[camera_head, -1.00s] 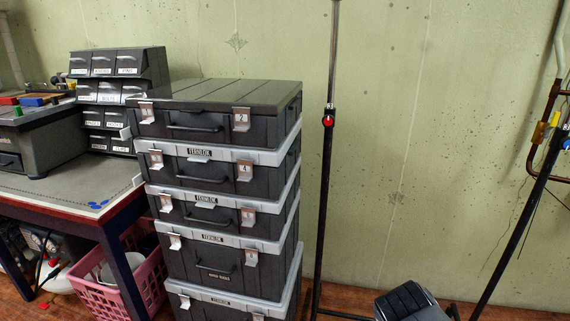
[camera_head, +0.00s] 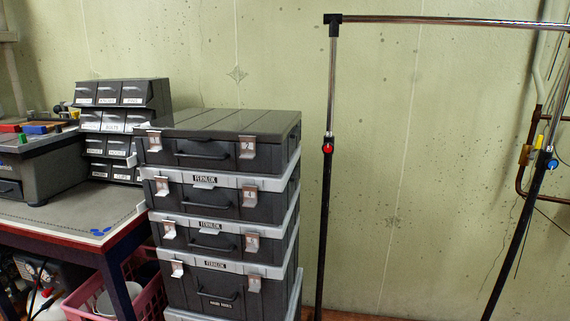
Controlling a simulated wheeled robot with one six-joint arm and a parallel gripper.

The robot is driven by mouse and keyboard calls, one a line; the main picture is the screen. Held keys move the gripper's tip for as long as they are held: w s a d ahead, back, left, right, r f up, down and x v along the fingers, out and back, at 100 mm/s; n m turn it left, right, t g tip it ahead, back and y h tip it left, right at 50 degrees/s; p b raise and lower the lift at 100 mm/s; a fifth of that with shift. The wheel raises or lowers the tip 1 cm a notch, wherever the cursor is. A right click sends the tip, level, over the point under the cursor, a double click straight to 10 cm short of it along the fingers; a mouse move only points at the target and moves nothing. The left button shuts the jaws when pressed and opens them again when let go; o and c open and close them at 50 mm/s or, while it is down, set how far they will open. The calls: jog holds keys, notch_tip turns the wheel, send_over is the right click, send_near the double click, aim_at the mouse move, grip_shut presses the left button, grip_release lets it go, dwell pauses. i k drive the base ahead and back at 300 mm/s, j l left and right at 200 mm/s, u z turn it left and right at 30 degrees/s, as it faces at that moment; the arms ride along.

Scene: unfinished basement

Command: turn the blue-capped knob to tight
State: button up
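A garment rack stands by the wall, with a chrome top bar (camera_head: 450,20) and two dark posts. The blue-capped knob (camera_head: 553,164) is small and sits on the right post (camera_head: 522,235), where the dark lower tube meets the thinner chrome tube. How tight it is cannot be told. A red-capped knob (camera_head: 328,149) sits at a similar height on the left post (camera_head: 323,230). My gripper is not in view.
A stack of dark cases (camera_head: 220,155) stands left of the rack. A workbench (camera_head: 60,222) with small drawers (camera_head: 120,120) is at far left. The space between the posts looks clear.

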aim_at(551, 163)
jog(key=z, duration=1.4)
